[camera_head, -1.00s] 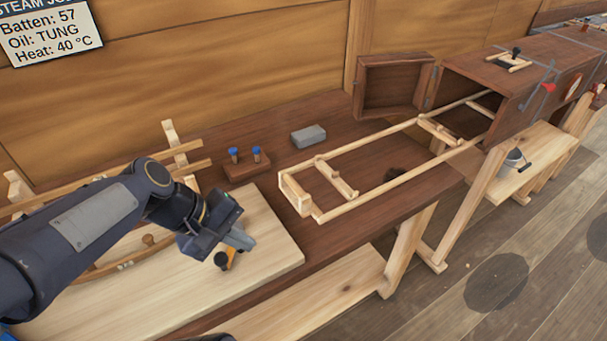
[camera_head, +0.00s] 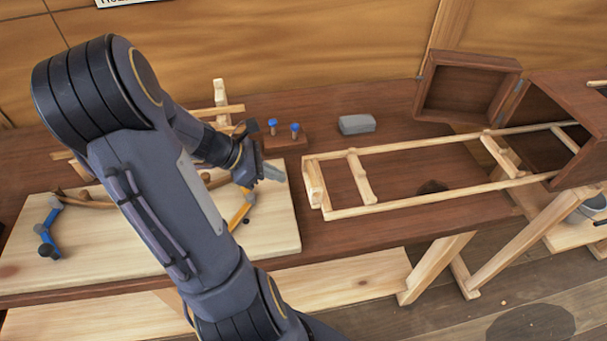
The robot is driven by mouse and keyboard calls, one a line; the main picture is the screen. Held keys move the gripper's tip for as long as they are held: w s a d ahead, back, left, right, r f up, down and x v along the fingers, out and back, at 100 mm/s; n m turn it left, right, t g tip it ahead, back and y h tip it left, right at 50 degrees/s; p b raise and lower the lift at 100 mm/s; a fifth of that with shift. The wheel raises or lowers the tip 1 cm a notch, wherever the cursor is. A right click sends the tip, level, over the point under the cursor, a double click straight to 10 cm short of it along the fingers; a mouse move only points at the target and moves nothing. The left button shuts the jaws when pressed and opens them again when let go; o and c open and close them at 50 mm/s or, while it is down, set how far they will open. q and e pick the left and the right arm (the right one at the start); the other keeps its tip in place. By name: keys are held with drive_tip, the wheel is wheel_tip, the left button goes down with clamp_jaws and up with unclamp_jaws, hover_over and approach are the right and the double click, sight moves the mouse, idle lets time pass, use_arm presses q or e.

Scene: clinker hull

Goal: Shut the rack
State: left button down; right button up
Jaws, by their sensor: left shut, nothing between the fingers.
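The rack (camera_head: 440,195) is a pale wooden ladder-like frame with crossbars. It is slid far out of the dark wooden steam box (camera_head: 563,130) at the right, and its inner end is inside the box opening. The box door (camera_head: 467,88) stands open at the back. My left gripper (camera_head: 272,174) is shut and empty, just left of the rack's outer end (camera_head: 314,183), with a small gap in the picture. My forearm hides part of the pale board. My right gripper is not in view.
A grey block (camera_head: 357,124) and a small stand with blue-topped pegs (camera_head: 286,137) are on the dark bench behind. A pale board (camera_head: 280,228) bears blue and yellow-orange clamp-like tools. A bucket (camera_head: 592,207) stands below the box at the right.

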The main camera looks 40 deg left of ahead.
use_arm(q)
drive_tip(key=x, duration=0.3)
drive_tip(key=shift+w+d+f, duration=0.2)
drive_tip(key=shift+d+f, duration=0.05)
drive_tip(key=shift+f, duration=0.05)
drive_tip(key=shift+w+d+r+p, duration=0.2)
drive_tip(key=shift+w+d+p, duration=0.2)
drive_tip(key=shift+w+d, duration=0.65)
drive_tip(key=shift+w, duration=0.45)
